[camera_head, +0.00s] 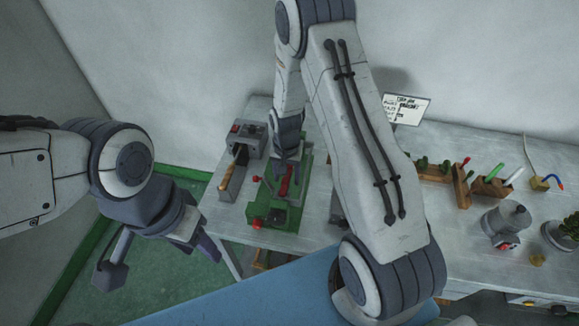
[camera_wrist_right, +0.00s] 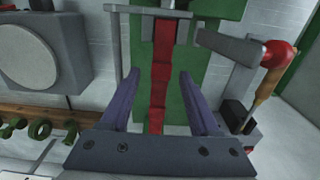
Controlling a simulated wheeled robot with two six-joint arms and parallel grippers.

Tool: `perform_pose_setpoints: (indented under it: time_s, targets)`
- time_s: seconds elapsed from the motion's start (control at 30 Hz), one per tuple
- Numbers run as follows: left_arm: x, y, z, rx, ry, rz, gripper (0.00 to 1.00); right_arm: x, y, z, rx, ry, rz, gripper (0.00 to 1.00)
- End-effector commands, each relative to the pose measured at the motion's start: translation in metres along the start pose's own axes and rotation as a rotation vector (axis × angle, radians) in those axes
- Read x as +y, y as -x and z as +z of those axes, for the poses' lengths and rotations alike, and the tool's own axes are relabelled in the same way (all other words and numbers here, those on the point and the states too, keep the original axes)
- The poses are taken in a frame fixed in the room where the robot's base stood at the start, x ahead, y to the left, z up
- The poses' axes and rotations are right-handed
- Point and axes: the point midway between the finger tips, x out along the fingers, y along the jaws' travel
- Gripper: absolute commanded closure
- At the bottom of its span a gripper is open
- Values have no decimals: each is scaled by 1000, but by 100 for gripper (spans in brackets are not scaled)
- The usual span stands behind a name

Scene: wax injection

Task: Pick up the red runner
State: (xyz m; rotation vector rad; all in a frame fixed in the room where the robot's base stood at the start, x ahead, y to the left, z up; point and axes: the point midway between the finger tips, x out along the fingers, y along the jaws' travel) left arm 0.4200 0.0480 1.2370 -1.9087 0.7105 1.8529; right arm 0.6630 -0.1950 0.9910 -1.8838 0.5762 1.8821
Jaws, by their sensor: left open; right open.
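The red runner (camera_head: 286,182) is a narrow upright red strip in the green wax injection press (camera_head: 270,212) on the table. In the right wrist view the runner (camera_wrist_right: 159,88) runs down the middle, with its top end at the press's grey clamp parts (camera_wrist_right: 158,22). My right gripper (camera_head: 287,163) is open at the press. In its wrist view the two purple fingers (camera_wrist_right: 160,76) stand on either side of the runner, with visible gaps. My left gripper (camera_head: 204,243) is open and empty, off the table's left edge, above the green floor.
A grey control box (camera_head: 247,137) and a wooden-handled tool (camera_head: 224,186) stand left of the press. Wooden racks (camera_head: 462,186) and a grey pot (camera_head: 507,220) stand to the right.

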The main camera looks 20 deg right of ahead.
Motion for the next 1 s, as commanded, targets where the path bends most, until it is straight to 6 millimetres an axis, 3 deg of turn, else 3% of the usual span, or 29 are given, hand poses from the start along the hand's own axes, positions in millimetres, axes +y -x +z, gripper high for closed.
perform_pose_setpoints:
  time_s: [0.03, 0.17, 0.2, 0.67, 0.97, 1.0]
  targets:
    - [0, 0, 0, 0, 0, 0, 50, 0, 0, 0, 0, 0, 0, 45]
    - [0, 0, 0, 0, 0, 0, 50, 0, 0, 0, 0, 0, 0, 95]
    - [0, 0, 0, 0, 0, 0, 50, 0, 0, 0, 0, 0, 0, 100]
    - [0, -4, 0, 0, 1, 0, 50, 0, 6, 0, 1, 0, 0, 100]
    - [-2, -22, 1, 0, 3, 0, 50, -1, 40, -1, 6, 0, -4, 100]
    - [-2, -26, 1, 0, 4, 0, 50, 9, 44, -3, 4, -5, -2, 100]
